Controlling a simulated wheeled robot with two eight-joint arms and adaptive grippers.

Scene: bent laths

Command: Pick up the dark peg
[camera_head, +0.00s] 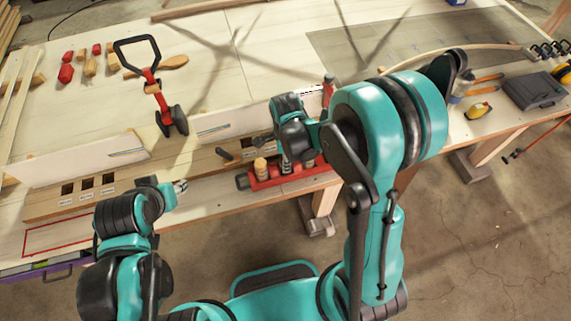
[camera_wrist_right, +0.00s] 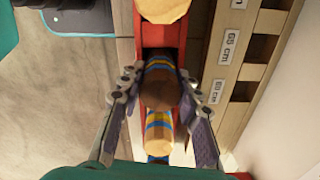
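The dark peg (camera_wrist_right: 160,92) has a brown top and a blue and yellow band. It stands in the red rack (camera_head: 262,183), seen from above in the right wrist view. My right gripper (camera_wrist_right: 158,82) is open, its two fingers on either side of the dark peg with narrow gaps. In the head view my right gripper (camera_head: 286,163) is over the rack and I cannot make out the dark peg there. A lighter banded peg (camera_wrist_right: 158,125) stands beside it. A light-topped peg (camera_head: 261,167) also stands in the rack. My left gripper (camera_head: 181,186) is empty near the table's front edge.
A wooden rail with square holes and labels (camera_wrist_right: 222,62) runs beside the rack. White boards (camera_head: 80,160) stand behind it. A red and black clamp-like tool (camera_head: 152,85) is further back. A dark case (camera_head: 533,90) lies at the right.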

